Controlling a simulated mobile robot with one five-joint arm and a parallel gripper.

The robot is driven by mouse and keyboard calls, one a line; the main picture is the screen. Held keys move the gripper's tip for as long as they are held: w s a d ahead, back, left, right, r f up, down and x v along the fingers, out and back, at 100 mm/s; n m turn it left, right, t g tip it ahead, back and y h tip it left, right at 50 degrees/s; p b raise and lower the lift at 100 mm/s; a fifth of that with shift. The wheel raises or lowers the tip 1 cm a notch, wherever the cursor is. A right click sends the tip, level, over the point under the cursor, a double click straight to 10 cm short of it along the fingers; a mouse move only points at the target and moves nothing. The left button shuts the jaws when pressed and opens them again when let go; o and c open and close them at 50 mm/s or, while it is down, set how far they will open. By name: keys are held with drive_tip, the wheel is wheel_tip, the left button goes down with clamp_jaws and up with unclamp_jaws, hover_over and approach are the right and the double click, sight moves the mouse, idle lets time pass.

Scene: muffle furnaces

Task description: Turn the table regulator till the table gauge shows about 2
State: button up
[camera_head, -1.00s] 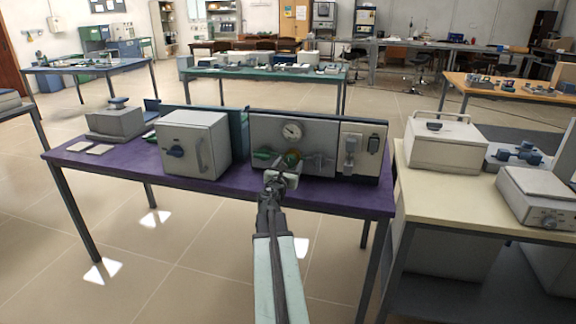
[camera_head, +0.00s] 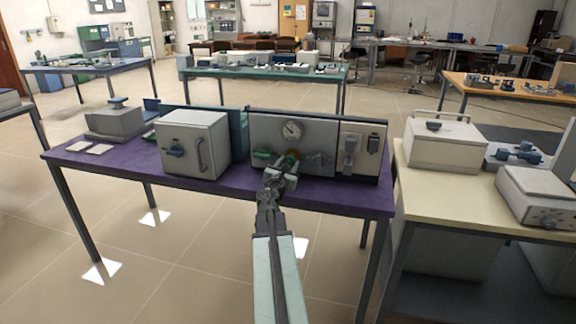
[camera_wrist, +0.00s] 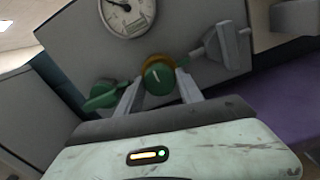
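The table regulator (camera_wrist: 158,77) is a round green knob with a white mark and a yellow collar, on the front of a grey panel unit. My gripper (camera_wrist: 160,84) has one finger on each side of the knob and looks shut on it; my gripper (camera_head: 279,172) mostly hides the knob in the head view. The table gauge (camera_wrist: 127,13) is a round white dial above the knob, cut off at the top in the wrist view. In the head view the gauge (camera_head: 292,130) shows whole, with a dark needle towards the upper left; its numbers are too small to read.
A green lever (camera_wrist: 100,96) sits close left of the knob and a grey handle (camera_wrist: 222,44) to its right. The unit stands on a purple table (camera_head: 340,195), beside a grey box furnace (camera_head: 194,145). A cream table (camera_head: 440,197) stands to the right.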

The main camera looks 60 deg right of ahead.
drive_tip(key=shift+o, duration=1.2)
drive_tip(key=shift+a, duration=0.1)
